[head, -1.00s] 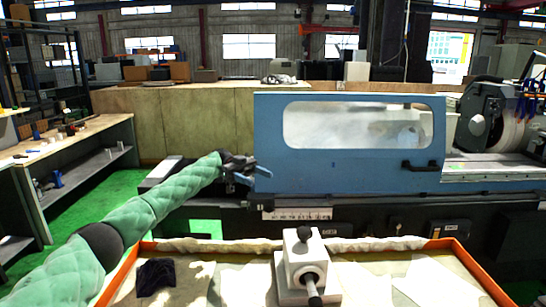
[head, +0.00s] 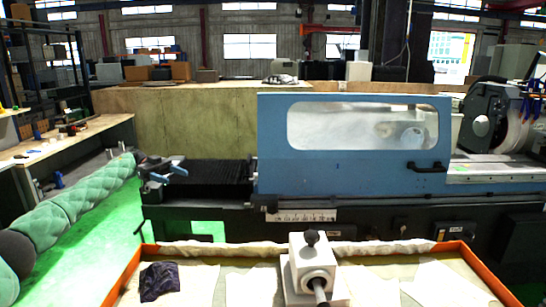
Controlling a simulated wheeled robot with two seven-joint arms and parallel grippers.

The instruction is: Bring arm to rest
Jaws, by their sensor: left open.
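My left arm, in a green quilted sleeve, comes in from the left in the head view. My left gripper (head: 168,170) is open and empty, its blue-tipped fingers apart. It shows in front of the left end of the grinder's black bellows (head: 215,174), clear of the blue sliding door (head: 350,172). The door has a wide window and a black handle (head: 427,168) low on its right side. My right gripper is not in view.
An orange-edged tray (head: 128,273) in front holds a white block with a black knob (head: 312,262) and a dark cloth (head: 160,281). A workbench (head: 60,142) with tools stands at the left. Green floor (head: 95,240) lies between the bench and the grinder.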

